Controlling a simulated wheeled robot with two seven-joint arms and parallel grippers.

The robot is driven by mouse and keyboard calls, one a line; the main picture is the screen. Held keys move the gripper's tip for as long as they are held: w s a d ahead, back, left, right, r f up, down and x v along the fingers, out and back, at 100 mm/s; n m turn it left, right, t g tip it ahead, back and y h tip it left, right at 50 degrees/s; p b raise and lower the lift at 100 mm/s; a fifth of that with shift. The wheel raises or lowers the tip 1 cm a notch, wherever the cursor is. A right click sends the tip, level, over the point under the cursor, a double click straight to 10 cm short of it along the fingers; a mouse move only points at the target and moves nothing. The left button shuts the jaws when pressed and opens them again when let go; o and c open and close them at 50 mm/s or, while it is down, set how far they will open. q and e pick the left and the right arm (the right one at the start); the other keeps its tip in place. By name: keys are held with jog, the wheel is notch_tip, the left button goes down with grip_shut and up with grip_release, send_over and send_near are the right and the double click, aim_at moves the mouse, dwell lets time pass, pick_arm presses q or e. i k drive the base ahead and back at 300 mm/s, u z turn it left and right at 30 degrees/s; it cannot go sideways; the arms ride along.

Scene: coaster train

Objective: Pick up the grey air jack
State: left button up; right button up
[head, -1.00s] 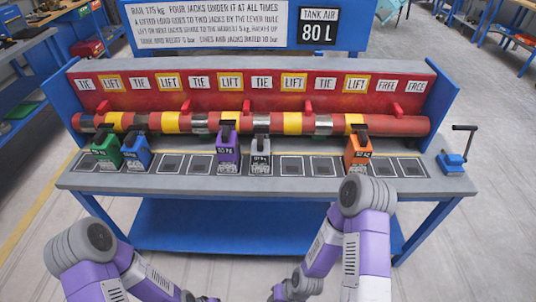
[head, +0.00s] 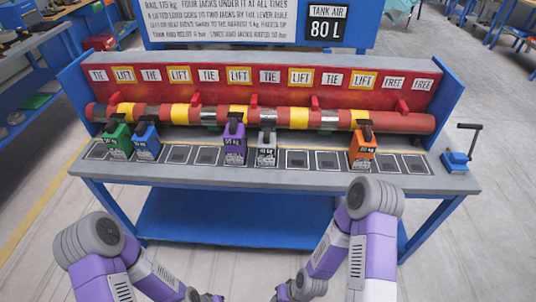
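The grey air jack (head: 267,147) stands upright near the middle of the bench, under the red rail (head: 400,121). My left gripper (head: 207,298) and my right gripper (head: 282,294) are low at the bottom edge, in front of the bench and well short of the grey jack. Both are only partly in the picture, and their fingers are too small and cut off to read.
A green jack (head: 117,142) and a blue jack (head: 146,140) stand at the left, an orange jack (head: 363,148) at the right. Empty square pads (head: 298,159) lie between. A blue hand crank (head: 457,160) sits at the bench's (head: 275,185) right end.

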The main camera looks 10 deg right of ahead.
aim_at(267, 152)
jog(key=z, duration=0.5)
jog(key=k, duration=0.15)
jog(key=u, duration=1)
jog(key=i, duration=0.95)
jog(key=z, duration=0.4)
